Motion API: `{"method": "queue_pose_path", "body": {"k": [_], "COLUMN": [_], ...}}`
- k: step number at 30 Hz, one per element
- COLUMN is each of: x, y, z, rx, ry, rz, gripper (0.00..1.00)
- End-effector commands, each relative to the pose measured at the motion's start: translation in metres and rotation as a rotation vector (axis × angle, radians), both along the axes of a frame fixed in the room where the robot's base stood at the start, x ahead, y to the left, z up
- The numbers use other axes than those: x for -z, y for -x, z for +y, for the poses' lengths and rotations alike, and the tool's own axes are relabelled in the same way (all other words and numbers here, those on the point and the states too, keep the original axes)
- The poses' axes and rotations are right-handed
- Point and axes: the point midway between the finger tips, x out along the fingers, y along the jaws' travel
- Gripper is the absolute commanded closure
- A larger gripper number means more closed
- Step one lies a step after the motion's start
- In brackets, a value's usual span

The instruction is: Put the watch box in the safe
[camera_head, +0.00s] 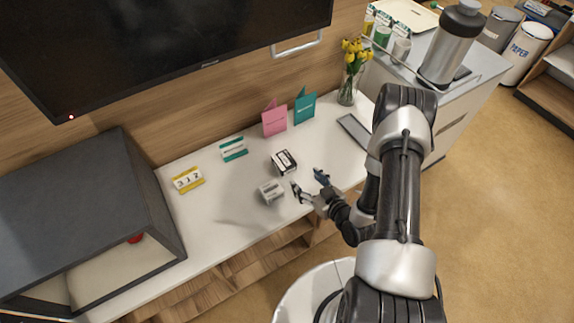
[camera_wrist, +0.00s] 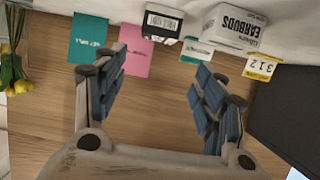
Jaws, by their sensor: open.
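A small black-and-white box (camera_head: 284,162) sits on the white counter, and it also shows at the top of the wrist view (camera_wrist: 162,23). Its lettering is too small to read, so I cannot confirm it is the watch box. A white box marked EARBUDS (camera_head: 271,192) stands in front of it; it also shows in the wrist view (camera_wrist: 234,27). A dark grey open-fronted box (camera_head: 78,205), which looks like the safe, stands at the counter's left end. My gripper (camera_head: 308,188) is open and empty, just right of the earbuds box, near the counter's front edge.
A yellow date block (camera_head: 188,180), a green-white sign (camera_head: 233,149), pink card (camera_head: 274,118) and teal card (camera_head: 305,105) stand along the back. A vase of yellow flowers (camera_head: 349,80) is at right. A red item (camera_head: 135,239) shows inside the dark box.

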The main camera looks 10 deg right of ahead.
Motion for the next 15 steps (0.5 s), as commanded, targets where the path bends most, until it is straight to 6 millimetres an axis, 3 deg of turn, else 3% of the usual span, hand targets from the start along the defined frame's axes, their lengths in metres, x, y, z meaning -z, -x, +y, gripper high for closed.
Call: {"method": "queue_pose_path", "body": {"k": [15], "x": [0.041], "y": [-0.090], "z": [0.030], "rx": [-0.003], "ry": [0.002], "rz": [-0.001], "gripper": [0.36]}}
